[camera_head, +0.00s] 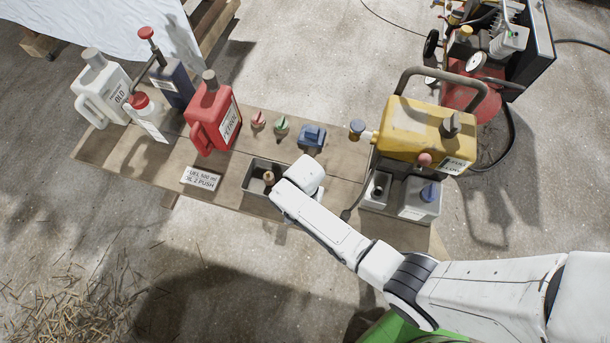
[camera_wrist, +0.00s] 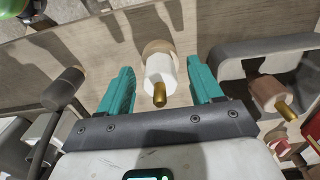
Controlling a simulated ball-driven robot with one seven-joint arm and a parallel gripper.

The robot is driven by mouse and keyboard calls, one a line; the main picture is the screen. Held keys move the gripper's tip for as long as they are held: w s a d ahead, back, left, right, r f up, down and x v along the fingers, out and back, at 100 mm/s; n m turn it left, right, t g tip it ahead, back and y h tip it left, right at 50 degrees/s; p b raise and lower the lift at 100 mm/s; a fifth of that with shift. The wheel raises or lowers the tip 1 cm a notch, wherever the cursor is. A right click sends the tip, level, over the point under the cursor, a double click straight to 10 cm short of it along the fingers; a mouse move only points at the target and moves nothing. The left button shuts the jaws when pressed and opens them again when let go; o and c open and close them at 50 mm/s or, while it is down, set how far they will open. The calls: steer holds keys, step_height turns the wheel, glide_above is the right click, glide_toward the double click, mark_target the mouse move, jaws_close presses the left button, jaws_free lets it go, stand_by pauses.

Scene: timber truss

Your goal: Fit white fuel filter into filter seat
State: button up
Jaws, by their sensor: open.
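In the wrist view, the white fuel filter (camera_wrist: 160,70) has a brass tip towards the camera and a tan collar at its far end. It appears to stand on the wooden board. My gripper (camera_wrist: 161,76) is open, with its two teal fingers on either side of the filter and visible gaps at both sides. In the head view, my wrist hides the gripper and the white filter. I cannot tell for sure which part is the filter seat; a grey block with a round opening (camera_head: 377,187) stands at the yellow-tank machine.
A grey tray (camera_head: 245,174) holding a brown filter (camera_wrist: 268,93) lies beside my gripper. A red petrol can (camera_head: 210,118), a blue block (camera_head: 311,136) and a label plate (camera_head: 201,178) are on the board. The yellow tank (camera_head: 415,130) stands to the right. A dark lever (camera_wrist: 66,84) is close to one finger.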

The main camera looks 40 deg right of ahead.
steer(key=c, duration=1.1)
steer(key=shift+r, duration=0.1)
steer(key=shift+r, duration=0.45)
step_height(320, 180, up, 2)
steer(key=shift+r+p, duration=0.2)
steer(key=shift+p, duration=0.15)
steer(key=s+r, duration=0.3)
steer(key=s, duration=0.1)
steer(key=s+r, duration=0.3)
steer(key=s, duration=0.2)
steer(key=s+d+r, duration=0.1)
steer(key=s+r, duration=0.2)
steer(key=s, duration=0.2)
steer(key=shift+r, duration=0.3)
